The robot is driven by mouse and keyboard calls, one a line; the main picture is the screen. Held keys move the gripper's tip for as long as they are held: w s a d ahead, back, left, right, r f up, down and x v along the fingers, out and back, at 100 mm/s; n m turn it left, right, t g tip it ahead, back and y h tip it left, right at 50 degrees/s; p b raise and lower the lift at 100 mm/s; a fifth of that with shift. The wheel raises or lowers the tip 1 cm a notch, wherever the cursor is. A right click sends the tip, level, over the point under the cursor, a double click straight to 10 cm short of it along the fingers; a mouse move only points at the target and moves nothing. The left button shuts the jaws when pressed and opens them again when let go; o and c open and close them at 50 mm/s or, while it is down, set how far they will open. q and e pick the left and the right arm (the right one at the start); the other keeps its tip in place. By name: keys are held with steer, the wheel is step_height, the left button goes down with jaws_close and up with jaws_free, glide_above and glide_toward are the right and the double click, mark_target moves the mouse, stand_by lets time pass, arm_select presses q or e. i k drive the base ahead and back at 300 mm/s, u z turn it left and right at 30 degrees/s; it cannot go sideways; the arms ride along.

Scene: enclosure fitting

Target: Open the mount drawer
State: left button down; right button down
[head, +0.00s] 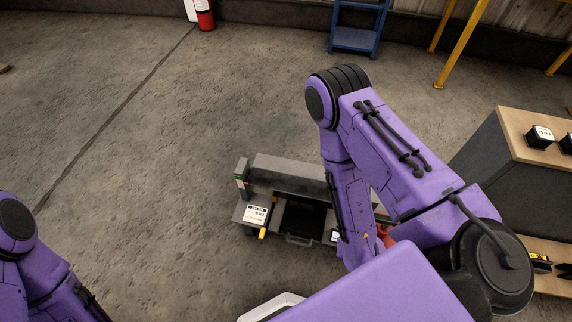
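A grey bench-like station (290,170) stands on the floor in the middle of the head view. My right gripper is hidden behind my own arm. My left arm shows only at the bottom left corner, well away from the station, and its gripper is outside the picture.
A white labelled box (256,214) and a yellow item (263,233) are left of the recess. A red item (386,234) shows beside my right arm. A wood-topped cabinet (515,145) stands at right. Blue steps (355,38) are behind. Floor left of the station is clear.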

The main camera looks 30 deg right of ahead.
mark_target(303, 220)
steer(key=u, duration=0.9)
steer(key=k, duration=0.75)
steer(key=z, duration=1.2)
steer(key=k, duration=0.95)
steer(key=z, duration=0.8)
steer(key=i, duration=0.6)
steer(key=z, duration=0.15)
